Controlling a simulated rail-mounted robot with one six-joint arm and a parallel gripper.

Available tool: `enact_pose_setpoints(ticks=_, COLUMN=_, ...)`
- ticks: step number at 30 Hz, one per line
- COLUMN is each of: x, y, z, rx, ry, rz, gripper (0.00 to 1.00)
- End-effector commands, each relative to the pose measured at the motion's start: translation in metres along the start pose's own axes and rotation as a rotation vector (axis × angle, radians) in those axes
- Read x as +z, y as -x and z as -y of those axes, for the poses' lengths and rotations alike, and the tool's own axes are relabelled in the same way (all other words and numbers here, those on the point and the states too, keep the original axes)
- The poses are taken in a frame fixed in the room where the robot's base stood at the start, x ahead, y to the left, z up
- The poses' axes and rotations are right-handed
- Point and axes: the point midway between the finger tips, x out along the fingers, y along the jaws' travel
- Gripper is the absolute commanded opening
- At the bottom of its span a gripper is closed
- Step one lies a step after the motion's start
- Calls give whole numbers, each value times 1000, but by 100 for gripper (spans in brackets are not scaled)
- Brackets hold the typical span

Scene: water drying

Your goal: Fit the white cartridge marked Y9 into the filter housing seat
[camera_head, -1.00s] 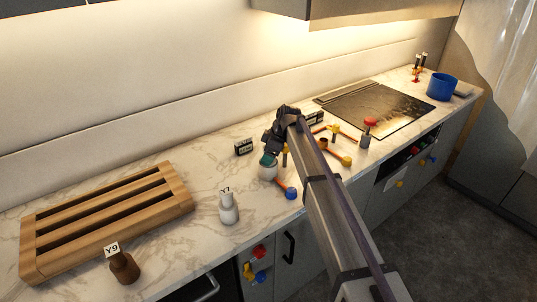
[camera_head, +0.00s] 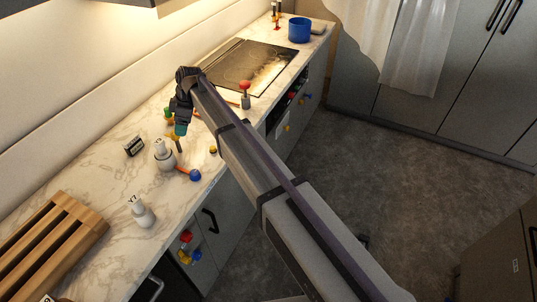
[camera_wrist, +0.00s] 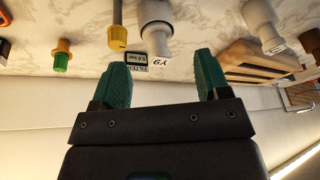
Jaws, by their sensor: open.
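The white cartridge marked Y9 (camera_head: 164,148) stands upright on the counter, its lower part in a wider white base (camera_head: 165,162) that appears to be the filter housing seat. I cannot tell how deep it sits. In the wrist view the cartridge (camera_wrist: 157,38) and its tag appear upside down, just beyond my gripper (camera_wrist: 160,75). My gripper is open and empty, its green fingers apart. In the head view my gripper (camera_head: 181,129) is to the right of the cartridge and a little higher in the picture, clear of it.
A white cartridge marked Y7 (camera_head: 143,214) stands nearer, by the wooden rack (camera_head: 55,240). A small black filter sign (camera_head: 134,146) is left of the housing. An orange lever with a blue knob (camera_head: 194,175) sticks out in front. A red-topped part (camera_head: 245,92) stands by the cooktop (camera_head: 245,65).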

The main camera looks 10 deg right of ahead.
Motion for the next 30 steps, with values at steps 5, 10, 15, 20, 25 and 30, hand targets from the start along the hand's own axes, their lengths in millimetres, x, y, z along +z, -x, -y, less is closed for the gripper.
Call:
enact_pose_setpoints(ticks=5, x=181, y=50, z=111, rx=102, ry=-637, rz=117, gripper=69)
enact_pose_setpoints(ticks=10, x=302, y=83, z=226, rx=239, ry=-1260, rz=200, gripper=69)
enact_pose_setpoints(ticks=15, x=340, y=94, z=270, rx=310, ry=-1524, rz=227, gripper=69)
enact_pose_setpoints(ticks=20, x=340, y=94, z=267, rx=313, ry=-1536, rz=227, gripper=69)
enact_pose_setpoints(ticks=25, x=346, y=76, z=266, rx=312, ry=-1534, rz=227, gripper=69)
enact_pose_setpoints(ticks=30, x=365, y=21, z=262, rx=312, ry=-1532, rz=226, gripper=69)
